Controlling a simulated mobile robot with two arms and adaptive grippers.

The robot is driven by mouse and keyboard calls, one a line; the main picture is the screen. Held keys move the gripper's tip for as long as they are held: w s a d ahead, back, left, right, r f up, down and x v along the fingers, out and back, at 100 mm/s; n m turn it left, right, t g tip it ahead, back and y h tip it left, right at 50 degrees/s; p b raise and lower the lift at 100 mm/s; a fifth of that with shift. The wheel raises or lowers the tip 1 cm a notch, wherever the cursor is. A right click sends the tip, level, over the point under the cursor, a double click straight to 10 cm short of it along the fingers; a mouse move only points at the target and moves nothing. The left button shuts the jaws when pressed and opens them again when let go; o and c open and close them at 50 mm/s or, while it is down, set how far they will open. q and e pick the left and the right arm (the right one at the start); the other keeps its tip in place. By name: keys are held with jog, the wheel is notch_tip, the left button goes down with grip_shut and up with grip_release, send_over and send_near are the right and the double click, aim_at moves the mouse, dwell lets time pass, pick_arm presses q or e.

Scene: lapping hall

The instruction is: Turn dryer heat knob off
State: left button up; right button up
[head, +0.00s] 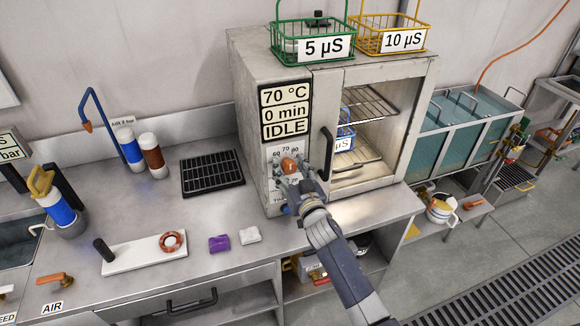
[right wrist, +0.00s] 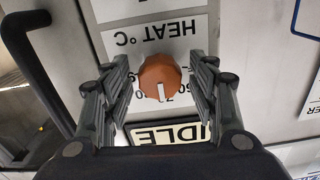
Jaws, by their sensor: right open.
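The heat knob (head: 289,165) is orange and sits on the dryer's (head: 275,75) front panel below a display reading 70 °C, 0 min, IDLE. In the right wrist view, which shows the panel upside down, the knob (right wrist: 158,74) has a white mark pointing toward the IDLE display, near the 70 on the scale. My right gripper (head: 296,180) is at the panel, just in front of the knob. In the right wrist view its open fingers (right wrist: 159,68) stand on either side of the knob with a gap at each side. My left gripper is not in view.
The dryer door handle (head: 327,153) is just right of my right gripper. A green basket (head: 311,45) and a yellow basket (head: 390,38) stand on top of the dryer. A black rack (head: 212,173), purple block (head: 219,244) and white block (head: 250,235) lie on the bench.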

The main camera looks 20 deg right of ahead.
jog(key=shift+w, duration=0.15)
jog(key=shift+c, duration=0.3)
jog(key=c, duration=1)
